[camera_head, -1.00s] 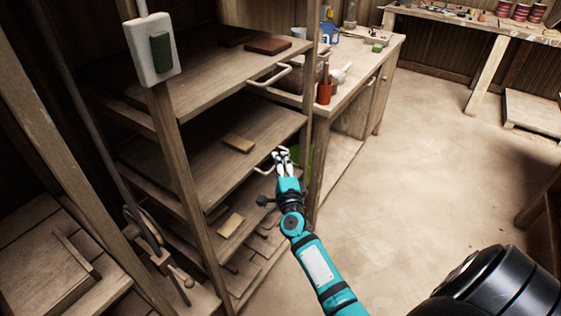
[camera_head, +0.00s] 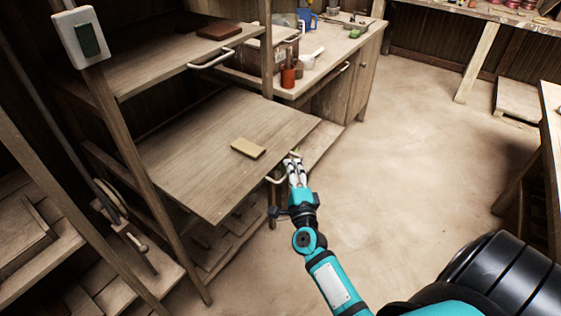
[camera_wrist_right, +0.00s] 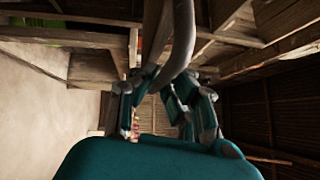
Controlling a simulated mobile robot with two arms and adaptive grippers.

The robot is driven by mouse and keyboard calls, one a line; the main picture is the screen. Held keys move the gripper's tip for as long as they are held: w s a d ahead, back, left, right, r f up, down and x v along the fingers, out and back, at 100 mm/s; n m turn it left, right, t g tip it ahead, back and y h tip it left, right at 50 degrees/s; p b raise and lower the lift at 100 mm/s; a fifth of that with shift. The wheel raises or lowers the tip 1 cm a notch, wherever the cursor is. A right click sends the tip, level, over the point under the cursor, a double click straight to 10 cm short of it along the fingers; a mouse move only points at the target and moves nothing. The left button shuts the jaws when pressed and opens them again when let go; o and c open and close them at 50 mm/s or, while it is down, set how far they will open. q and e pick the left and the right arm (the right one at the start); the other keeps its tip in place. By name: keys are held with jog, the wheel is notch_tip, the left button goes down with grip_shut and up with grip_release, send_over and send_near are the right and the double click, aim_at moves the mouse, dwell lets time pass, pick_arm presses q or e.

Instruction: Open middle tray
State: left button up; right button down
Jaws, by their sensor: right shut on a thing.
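The middle tray (camera_head: 215,165) is a wooden board pulled well out of the rack, with a small tan block (camera_head: 248,148) lying on it. Its pale curved handle (camera_head: 275,179) is at the front edge. My right gripper (camera_head: 294,158) is shut on this handle. In the right wrist view, the handle (camera_wrist_right: 180,45) passes between the fingers of the gripper (camera_wrist_right: 165,90). Part of the handle is hidden behind the fingers. My left gripper is not in view.
The upper tray (camera_head: 165,60) with a dark red-brown block (camera_head: 219,32) and its own handle (camera_head: 211,60) sits above. Open floor (camera_head: 420,150) lies to the right.

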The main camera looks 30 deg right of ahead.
jog(key=s, duration=0.2)
jog(key=s+d, duration=0.1)
jog(key=shift+f, duration=0.35)
jog(key=c, duration=1.4)
grip_release()
jog(key=shift+r, duration=0.1)
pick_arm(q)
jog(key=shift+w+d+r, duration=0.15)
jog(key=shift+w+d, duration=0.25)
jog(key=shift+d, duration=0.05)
pick_arm(e)
jog(key=v, duration=1.2)
